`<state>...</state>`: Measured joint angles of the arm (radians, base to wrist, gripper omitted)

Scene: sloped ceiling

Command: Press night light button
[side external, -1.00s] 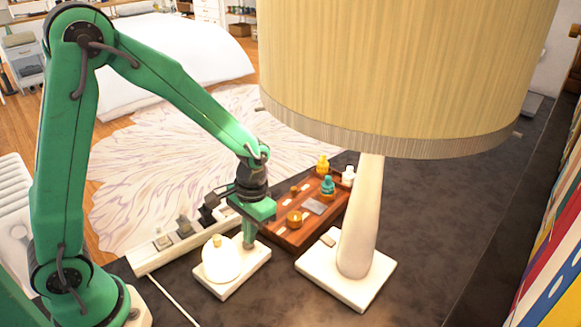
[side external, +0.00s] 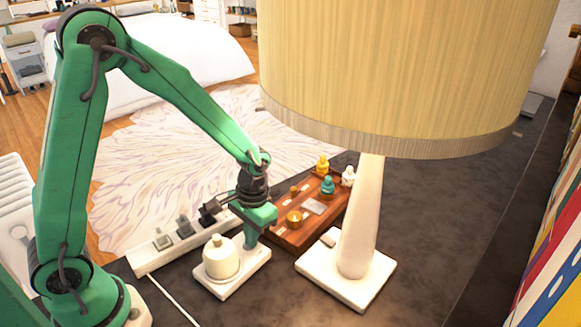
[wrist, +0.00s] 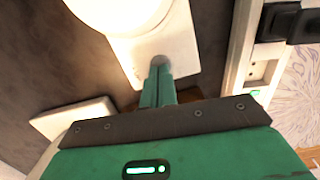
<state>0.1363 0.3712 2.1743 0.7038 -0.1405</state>
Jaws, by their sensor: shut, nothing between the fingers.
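The night light (side external: 222,260) is a small cream dome with a knob on top, on a white rectangular base (side external: 258,262). Its dome looks unlit in the side view; in the wrist view, the dome (wrist: 118,12) is pale and cut off by the top edge. My gripper (side external: 251,244) is shut and empty, pointing down over the base just right of the dome. In the wrist view, my fingertips (wrist: 161,72) are at a round grey spot on the base, probably the button, which they partly hide. I cannot tell whether they touch it.
A large lamp with a white base (side external: 372,283) stands to the right. A white power strip (side external: 150,258) with plugs is behind left. Dark tabletop is free at far right.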

